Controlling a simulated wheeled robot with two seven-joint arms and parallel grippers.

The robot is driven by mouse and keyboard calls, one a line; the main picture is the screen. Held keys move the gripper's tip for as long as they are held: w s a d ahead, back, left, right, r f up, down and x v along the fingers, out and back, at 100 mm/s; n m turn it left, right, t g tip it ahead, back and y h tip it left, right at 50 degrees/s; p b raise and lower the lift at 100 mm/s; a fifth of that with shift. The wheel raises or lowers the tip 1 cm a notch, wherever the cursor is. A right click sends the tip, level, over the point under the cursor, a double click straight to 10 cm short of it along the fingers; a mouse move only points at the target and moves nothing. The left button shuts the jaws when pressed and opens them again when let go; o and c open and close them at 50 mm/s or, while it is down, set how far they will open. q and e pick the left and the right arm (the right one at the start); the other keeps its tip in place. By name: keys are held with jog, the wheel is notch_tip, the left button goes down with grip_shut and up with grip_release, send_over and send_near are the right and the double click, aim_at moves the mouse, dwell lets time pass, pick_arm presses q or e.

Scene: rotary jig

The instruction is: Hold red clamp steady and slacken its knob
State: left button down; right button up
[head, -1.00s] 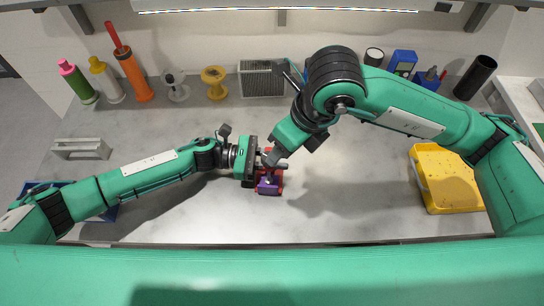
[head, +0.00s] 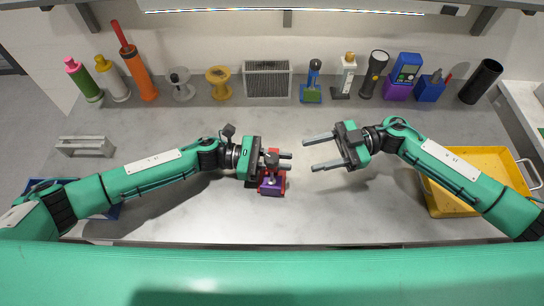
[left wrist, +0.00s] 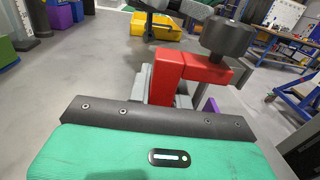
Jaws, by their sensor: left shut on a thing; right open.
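The red clamp (head: 280,181) stands on the bench in front of my left gripper, with a purple block (head: 271,187) at its base. In the left wrist view the red clamp (left wrist: 188,72) has a dark round knob (left wrist: 227,38) on top; the knob (head: 271,159) also shows in the head view. My left gripper (head: 284,160) is shut on the red clamp from the left side; its fingers are partly hidden by the clamp. My right gripper (head: 322,152) is open and empty, to the right of the clamp and apart from it, its fingers pointing left.
A yellow tray (head: 440,205) lies at the right, under my right forearm. Bottles, spools, a grey vent box (head: 267,80), a flashlight (head: 374,75) and a black cylinder (head: 481,82) line the back. A grey bracket (head: 85,146) sits at left.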

aim_at(272, 157)
jog(key=shift+m+t+y, duration=0.3)
jog(key=shift+m+t, duration=0.3)
jog(key=shift+m, duration=0.3)
jog(key=a, duration=0.3)
jog(key=s+a, duration=0.1)
jog(key=a, duration=0.6)
jog(key=shift+s+a+f, duration=0.2)
jog(key=shift+a+f, duration=0.1)
jog(key=shift+a, duration=0.1)
jog(key=c, duration=0.9)
